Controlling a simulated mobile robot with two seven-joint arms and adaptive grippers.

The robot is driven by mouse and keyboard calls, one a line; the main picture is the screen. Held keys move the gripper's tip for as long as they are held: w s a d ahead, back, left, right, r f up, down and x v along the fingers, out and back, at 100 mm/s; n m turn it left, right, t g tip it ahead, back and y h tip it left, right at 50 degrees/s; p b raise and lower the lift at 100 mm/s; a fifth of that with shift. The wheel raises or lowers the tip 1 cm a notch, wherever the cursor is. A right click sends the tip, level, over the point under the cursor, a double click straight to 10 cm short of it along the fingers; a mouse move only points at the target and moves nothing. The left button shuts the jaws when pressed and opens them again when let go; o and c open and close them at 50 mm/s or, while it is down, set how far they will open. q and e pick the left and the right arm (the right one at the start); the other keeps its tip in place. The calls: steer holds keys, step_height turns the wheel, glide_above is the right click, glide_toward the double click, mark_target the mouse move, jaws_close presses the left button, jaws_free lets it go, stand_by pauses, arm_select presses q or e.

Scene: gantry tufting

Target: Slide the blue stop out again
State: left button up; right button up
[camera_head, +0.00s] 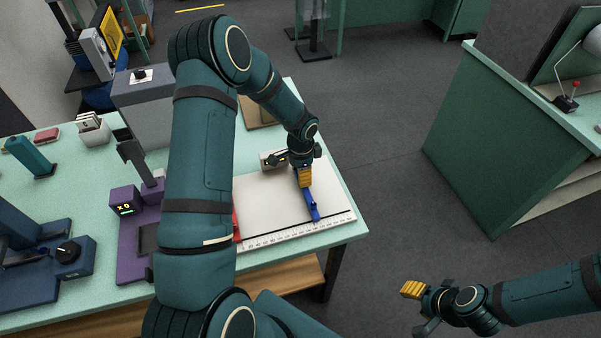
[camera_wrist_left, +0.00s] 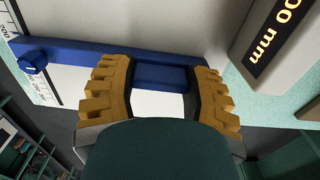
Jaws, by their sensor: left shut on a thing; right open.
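The blue stop (camera_head: 312,206) is a narrow bar lying across the right part of a white board (camera_head: 270,205) with a ruler scale along its front edge. My left gripper (camera_head: 305,180) is over the board and shut on the stop. In the left wrist view the blue stop (camera_wrist_left: 160,75) runs between the yellow pads of my left gripper (camera_wrist_left: 162,88), with a round blue knob near its left end. My right gripper (camera_head: 415,302) is open and empty, over the floor to the right of the table.
A small box with a "mm" readout (camera_wrist_left: 270,40) stands close beside my left gripper. A purple device (camera_head: 128,208) and a grey machine (camera_head: 145,105) stand left of my left arm. A green cabinet (camera_head: 490,140) stands at right; the floor between is clear.

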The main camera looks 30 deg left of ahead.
mark_target(330, 174)
arm_select(q)
steer(key=w+d+b, duration=0.1)
steer(key=w+d, duration=0.2)
steer(key=w+d+b, duration=0.2)
steer(key=w+d, duration=0.1)
steer(key=w, duration=0.1)
steer(key=shift+w+d+f, duration=0.1)
steer(key=shift+w, duration=0.05)
steer(key=shift+w+d, duration=0.25)
steer(key=shift+w, duration=0.05)
steer(key=shift+r, duration=0.2)
steer(key=o, duration=1.3)
steer(key=shift+d, duration=0.1)
steer(key=shift+o, duration=0.2)
steer(key=shift+w+f, duration=0.1)
step_height(330, 174, up, 12)
